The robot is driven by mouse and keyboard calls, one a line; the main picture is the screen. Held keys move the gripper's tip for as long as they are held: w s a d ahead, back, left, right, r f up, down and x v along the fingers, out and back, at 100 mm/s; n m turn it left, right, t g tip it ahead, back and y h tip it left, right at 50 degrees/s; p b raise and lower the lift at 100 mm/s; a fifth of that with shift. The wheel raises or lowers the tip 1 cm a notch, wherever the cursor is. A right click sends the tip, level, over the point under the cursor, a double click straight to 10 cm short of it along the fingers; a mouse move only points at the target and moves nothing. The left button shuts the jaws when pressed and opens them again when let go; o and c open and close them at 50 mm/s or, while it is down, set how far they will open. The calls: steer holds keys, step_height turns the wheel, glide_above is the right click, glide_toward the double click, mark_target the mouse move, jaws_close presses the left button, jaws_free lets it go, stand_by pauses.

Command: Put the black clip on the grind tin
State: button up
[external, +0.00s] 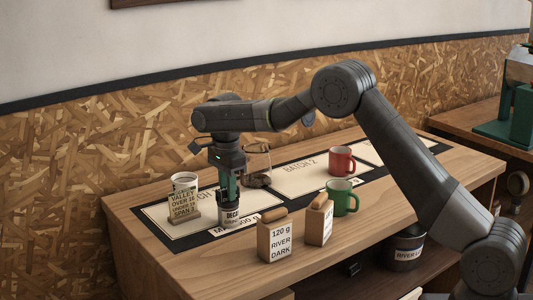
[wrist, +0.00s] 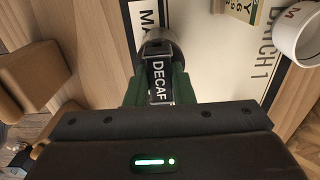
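The black clip (wrist: 159,82) bears the white word DECAF and sits between the green fingers of my gripper (wrist: 160,88), which look closed on its sides. In the external view my gripper (external: 229,190) points down over the grind tin (external: 229,223), a small pale-labelled can on the front left of the mat. The clip (external: 232,212) is at the tin's upper edge. The tin's round grey top (wrist: 156,38) shows just beyond the clip in the wrist view. I cannot tell whether the clip is fully seated on the rim.
A sign (external: 184,205) and a white cup (external: 184,180) stand left of the tin. Two tan bags (external: 276,240) stand to its right, with green (external: 343,197) and red (external: 341,160) mugs beyond. A glass vessel (external: 257,165) stands behind my gripper.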

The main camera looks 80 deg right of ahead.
steer(key=o, duration=0.4)
steer(key=shift+r, duration=0.15)
step_height(320, 180, up, 12)
steer(key=shift+r, duration=0.1)
steer(key=shift+o, duration=0.4)
